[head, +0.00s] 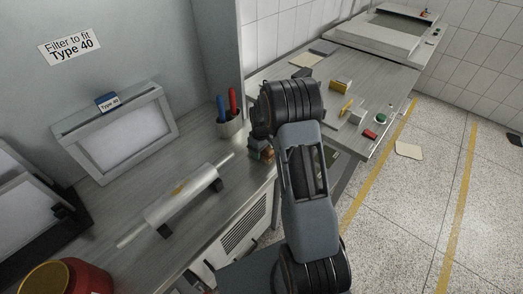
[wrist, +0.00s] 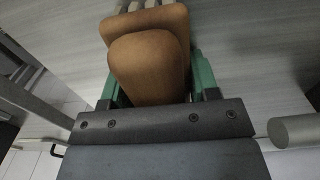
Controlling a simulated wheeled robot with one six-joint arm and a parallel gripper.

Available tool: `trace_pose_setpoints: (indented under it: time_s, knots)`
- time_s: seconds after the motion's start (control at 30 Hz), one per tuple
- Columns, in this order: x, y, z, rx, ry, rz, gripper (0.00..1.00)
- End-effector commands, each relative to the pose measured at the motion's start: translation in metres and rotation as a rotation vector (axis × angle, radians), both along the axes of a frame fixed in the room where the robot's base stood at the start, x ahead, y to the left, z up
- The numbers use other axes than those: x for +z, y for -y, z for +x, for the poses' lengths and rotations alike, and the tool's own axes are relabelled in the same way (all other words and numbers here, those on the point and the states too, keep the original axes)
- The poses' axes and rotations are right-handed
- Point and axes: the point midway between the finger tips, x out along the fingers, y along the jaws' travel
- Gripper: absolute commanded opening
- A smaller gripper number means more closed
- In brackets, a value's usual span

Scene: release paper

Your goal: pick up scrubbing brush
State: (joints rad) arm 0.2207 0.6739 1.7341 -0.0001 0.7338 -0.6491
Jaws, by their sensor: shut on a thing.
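The scrubbing brush (wrist: 150,65) fills the upper middle of the wrist view. Its brown, rounded wooden body faces the camera, with pale blocks or bristles at its far end. My gripper (wrist: 156,78) has its green fingers on either side of the brush and is shut on it. In the head view, my arm hides most of the gripper; a small brown and dark patch, likely the brush (head: 266,154), shows beside the arm at the bench edge. I cannot tell whether the brush touches the bench.
A metal roller (head: 182,193) lies on the grey bench, left of my arm. A pen cup (head: 229,126) stands behind. A framed filter (head: 118,137) leans at the back left, and a red tin (head: 85,279) is at front left. Another table (head: 390,77) holds small items.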

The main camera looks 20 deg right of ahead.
Motion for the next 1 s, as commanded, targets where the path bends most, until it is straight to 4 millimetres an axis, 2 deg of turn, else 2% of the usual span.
trace_pose_setpoints:
  time_s: [0.03, 0.17, 0.57, 0.73, 1.0]
  knots:
    - [0.000, 0.000, 0.000, 0.000, 0.000, 0.000, 0.40]
    - [0.000, 0.000, 0.000, 0.000, 0.000, 0.000, 0.29]
    - [0.008, 0.000, 0.001, 0.000, 0.004, -0.001, 0.28]
    - [0.033, 0.000, 0.000, 0.000, 0.007, -0.001, 0.28]
    - [0.090, -0.030, -0.039, 0.003, 0.007, -0.001, 0.28]
